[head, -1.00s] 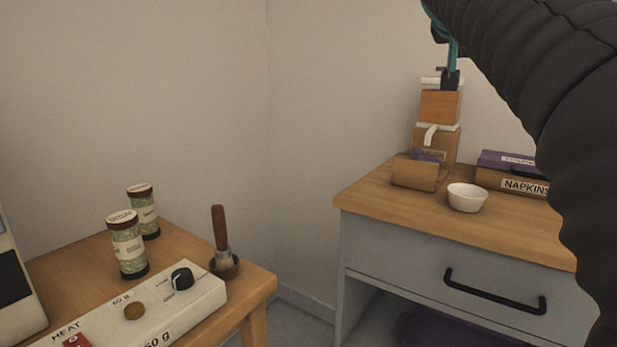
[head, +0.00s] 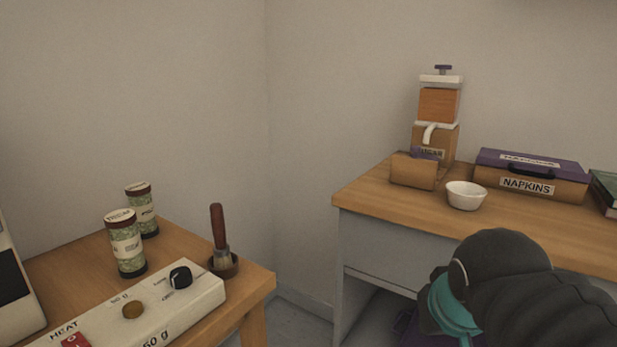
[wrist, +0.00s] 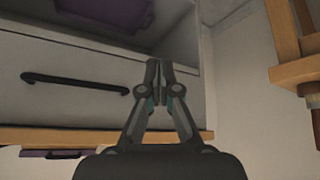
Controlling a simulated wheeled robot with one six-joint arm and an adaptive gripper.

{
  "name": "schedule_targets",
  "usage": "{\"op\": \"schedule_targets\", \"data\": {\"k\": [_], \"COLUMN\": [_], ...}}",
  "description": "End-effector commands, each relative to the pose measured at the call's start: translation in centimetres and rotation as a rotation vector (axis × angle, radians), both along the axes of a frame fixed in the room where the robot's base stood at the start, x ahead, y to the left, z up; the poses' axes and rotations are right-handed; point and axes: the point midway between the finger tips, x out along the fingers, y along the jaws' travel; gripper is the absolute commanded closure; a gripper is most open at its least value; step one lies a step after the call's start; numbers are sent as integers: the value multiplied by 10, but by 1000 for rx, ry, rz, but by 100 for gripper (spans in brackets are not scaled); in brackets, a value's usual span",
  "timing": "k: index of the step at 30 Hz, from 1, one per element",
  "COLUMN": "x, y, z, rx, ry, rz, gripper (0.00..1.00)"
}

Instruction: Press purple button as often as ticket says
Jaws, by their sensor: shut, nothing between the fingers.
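The dispenser (head: 439,106) stands at the back of the right-hand counter in the head view. It has an orange box, a white spout and a label on its base. A purple button (head: 443,69) sits raised on its white top, with nothing touching it. I make out no ticket in either view. My gripper (wrist: 158,68) is shut and empty in the wrist view, in front of the counter's drawer front. It is well below and away from the button. In the head view my arm hides the fingers at the lower right.
The drawer has a black handle (wrist: 75,83).

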Motion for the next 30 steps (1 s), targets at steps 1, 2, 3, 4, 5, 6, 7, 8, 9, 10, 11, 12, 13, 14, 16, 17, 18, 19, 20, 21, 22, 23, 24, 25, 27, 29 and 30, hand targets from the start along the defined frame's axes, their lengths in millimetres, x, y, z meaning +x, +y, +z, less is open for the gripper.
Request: {"op": "schedule_targets", "data": {"k": [1,2,3,4,5,6,7,8,9,10,11,12,13,14,16,17,18,19,20,21,22,23,24,25,27,29,30], "x": [-16,-23,-32,-37,-42,-47,-50,-52,-54,-55,-55,-55,-55,-55,-55,-55,-55,-55,-55,-54,-54,-54,-52,-50,-43,-32,-24], "y": [4,7,10,11,13,16,17,18,19,19,19,19,19,19,19,19,19,19,19,19,19,19,18,18,16,12,10], "z": [-21,-31,-43,-51,-58,-64,-69,-71,-74,-75,-76,-76,-76,-76,-76,-76,-76,-76,-76,-76,-75,-75,-73,-70,-59,-45,-33], "rx": [15,23,33,38,44,50,53,55,57,59,59,60,60,59,59,59,59,59,59,59,58,58,57,55,50,41,33], "ry": [26,38,54,63,73,81,86,89,93,95,96,96,96,96,96,96,96,96,96,96,95,95,92,89,77,61,46], "rz": [14,23,32,39,43,48,51,53,56,58,58,58,58,58,58,58,58,58,58,58,56,56,55,53,46,40,35], "gripper": [100,100,100,100,100,100,100,100,100,100,100,100,100,100,100,100,100,100,100,100,100,100,100,100,100,100,100]}}
